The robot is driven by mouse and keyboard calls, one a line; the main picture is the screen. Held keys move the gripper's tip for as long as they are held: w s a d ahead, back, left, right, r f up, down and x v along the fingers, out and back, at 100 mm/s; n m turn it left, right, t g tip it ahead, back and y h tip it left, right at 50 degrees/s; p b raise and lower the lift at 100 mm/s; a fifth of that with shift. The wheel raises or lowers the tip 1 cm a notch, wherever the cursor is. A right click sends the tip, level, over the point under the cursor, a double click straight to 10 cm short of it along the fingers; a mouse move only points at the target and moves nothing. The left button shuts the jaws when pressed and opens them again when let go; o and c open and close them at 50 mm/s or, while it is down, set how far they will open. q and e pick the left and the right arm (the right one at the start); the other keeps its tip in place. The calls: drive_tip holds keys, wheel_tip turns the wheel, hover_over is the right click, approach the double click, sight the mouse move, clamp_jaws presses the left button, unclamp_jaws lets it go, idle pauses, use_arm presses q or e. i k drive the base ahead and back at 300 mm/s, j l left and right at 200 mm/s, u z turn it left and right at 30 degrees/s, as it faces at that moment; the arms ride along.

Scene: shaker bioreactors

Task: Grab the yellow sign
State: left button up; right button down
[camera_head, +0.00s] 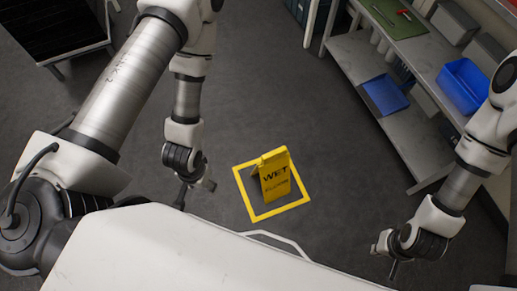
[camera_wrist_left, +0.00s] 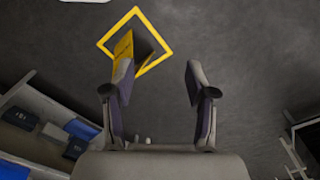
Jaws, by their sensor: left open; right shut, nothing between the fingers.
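The yellow sign (camera_head: 275,178) with black "WET" lettering stands upright on the dark floor, inside a yellow square outline (camera_head: 262,217). My left gripper (camera_head: 192,198) is to the left of the sign, apart from it in the head view. In the left wrist view the left gripper (camera_wrist_left: 158,95) is open and empty, and the sign (camera_wrist_left: 123,52) shows beyond the left finger, which overlaps its lower part. My right gripper (camera_head: 392,272) is shut and empty at the lower right, well away from the sign.
A grey workbench (camera_head: 433,67) with a lower shelf stands at the right. It holds a green mat (camera_head: 392,18), a blue bin (camera_head: 462,86) and a blue tray (camera_head: 385,95). A dark-topped table (camera_head: 62,30) is at the upper left. The floor around the sign is clear.

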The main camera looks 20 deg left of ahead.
sight(274, 170)
drive_tip(key=k+u, duration=0.2)
drive_tip(key=u, duration=0.2)
drive_tip(key=i+l, duration=0.1)
drive_tip(key=l, duration=0.25)
drive_tip(key=i+l, duration=0.15)
drive_tip(key=l, duration=0.2)
drive_tip(key=i+l, duration=0.1)
drive_tip(key=l, duration=0.3)
drive_tip(key=i+l, duration=0.15)
drive_tip(key=l, duration=0.2)
drive_tip(key=z, duration=0.05)
